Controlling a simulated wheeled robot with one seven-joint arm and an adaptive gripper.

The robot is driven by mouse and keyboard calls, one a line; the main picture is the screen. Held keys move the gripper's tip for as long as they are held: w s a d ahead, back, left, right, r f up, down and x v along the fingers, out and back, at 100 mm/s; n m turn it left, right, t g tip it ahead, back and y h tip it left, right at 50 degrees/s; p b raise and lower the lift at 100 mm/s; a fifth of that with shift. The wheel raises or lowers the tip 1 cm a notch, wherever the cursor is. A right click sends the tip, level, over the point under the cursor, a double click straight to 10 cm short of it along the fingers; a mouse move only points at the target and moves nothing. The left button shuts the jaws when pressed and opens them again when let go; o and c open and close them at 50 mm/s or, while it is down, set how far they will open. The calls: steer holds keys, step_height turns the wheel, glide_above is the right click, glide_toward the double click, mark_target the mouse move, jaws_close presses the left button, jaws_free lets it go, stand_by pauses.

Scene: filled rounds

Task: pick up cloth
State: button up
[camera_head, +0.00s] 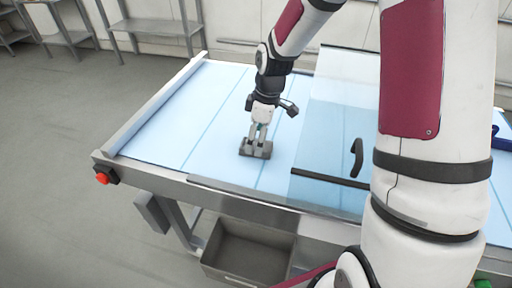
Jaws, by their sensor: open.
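My gripper (256,149) points down over the light blue table surface (215,90), left of the clear panel. Its two fingers end in dark grey pads, which look apart, and I see nothing held between them. The pads are at or close to the surface; I cannot tell whether they touch it. I cannot make out a cloth in this view. It may be hidden by my gripper or my arm, which covers much of the right side.
A clear panel (335,110) with a black handle (356,158) stands over the table's middle. A metal rail (155,103) edges the left side, with a red button (102,178) at the corner. A grey bin (250,250) sits below. A blue object (502,137) shows at right.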

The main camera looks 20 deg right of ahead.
step_height(320, 180, down, 2)
steer(key=shift+w+a+f, duration=0.1)
steer(key=shift+a, duration=0.05)
steer(key=c, duration=1.2)
steer(key=shift+c, duration=0.2)
